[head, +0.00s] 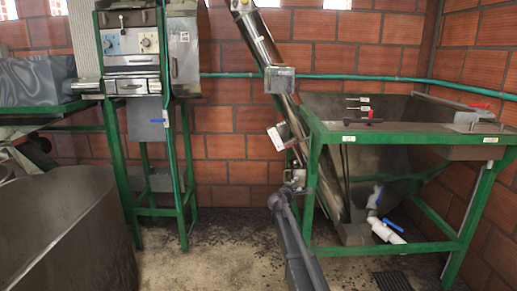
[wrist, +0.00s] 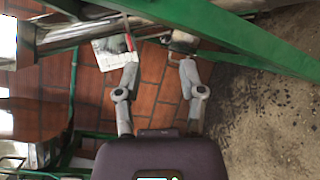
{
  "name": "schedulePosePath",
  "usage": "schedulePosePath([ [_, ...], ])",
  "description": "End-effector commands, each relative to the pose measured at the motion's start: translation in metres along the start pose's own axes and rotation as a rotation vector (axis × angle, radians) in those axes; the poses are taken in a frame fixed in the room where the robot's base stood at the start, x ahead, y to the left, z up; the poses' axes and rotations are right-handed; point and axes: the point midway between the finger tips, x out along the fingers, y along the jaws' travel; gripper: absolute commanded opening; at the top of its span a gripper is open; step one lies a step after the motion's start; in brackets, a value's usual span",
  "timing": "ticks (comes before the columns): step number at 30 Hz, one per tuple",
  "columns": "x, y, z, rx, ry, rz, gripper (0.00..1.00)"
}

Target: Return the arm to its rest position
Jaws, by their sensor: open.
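My gripper (wrist: 159,62) is open in the wrist view, its two grey fingers spread apart with brick wall showing between them. Nothing is held. The left fingertip overlaps the lower edge of a white label plate (wrist: 108,50) with a red part; I cannot tell whether they touch. In the head view my grey arm (head: 300,250) reaches up from the bottom, and the gripper (head: 292,175) is small beside the lower part of the slanted steel elevator tube (head: 262,45). The white and red plate (head: 277,138) is on that tube, just above the gripper.
A green-framed steel hopper (head: 345,205) stands close on the right, with white pipe (head: 385,232) and a blue valve below. A green-framed machine (head: 132,45) and a large steel tank (head: 65,235) are on the left. The floor (head: 215,255) between is clear.

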Motion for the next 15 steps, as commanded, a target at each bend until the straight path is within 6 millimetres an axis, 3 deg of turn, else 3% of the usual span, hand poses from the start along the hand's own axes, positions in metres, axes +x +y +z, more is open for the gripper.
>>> schedulePosePath([
  [8,-0.026,-0.041,0.037,0.17,-0.052,-0.139,0.51],
  [15,-0.076,-0.107,0.085,0.425,-0.142,-0.372,0.51],
])
